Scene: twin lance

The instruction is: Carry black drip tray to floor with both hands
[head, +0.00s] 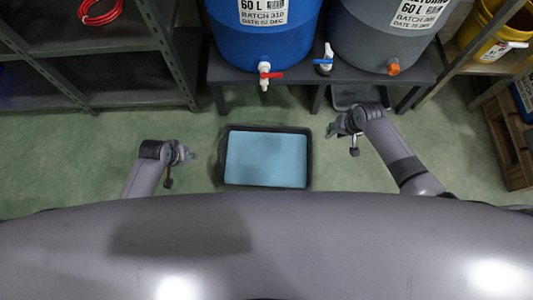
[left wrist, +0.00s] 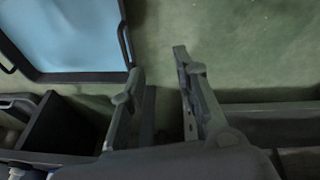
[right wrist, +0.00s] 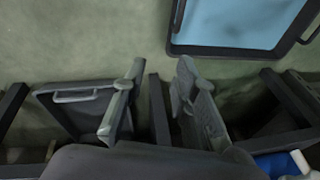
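The black drip tray (head: 223,160), filled with flat light blue, appears to lie level on the green floor between my two grippers. My left gripper (head: 190,155) is to its left, open, empty and apart from it. In the left wrist view the open fingers (left wrist: 157,75) point at bare floor, with the tray rim (left wrist: 85,76) at upper left. My right gripper (head: 333,129) is to the tray's upper right, open, empty and apart from it. In the right wrist view the tray rim (right wrist: 220,51) is at upper right, beyond the open fingers (right wrist: 158,75). Thin bar handles show at the tray's ends.
A dark bench (head: 300,72) holds a blue barrel (head: 262,35) and a grey barrel (head: 375,45) with taps. A second dark tray (head: 358,97) sits under its right part. Shelving (head: 125,85) stands at left, a wooden crate (head: 508,150) at right. Floor around the blue-filled tray is clear.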

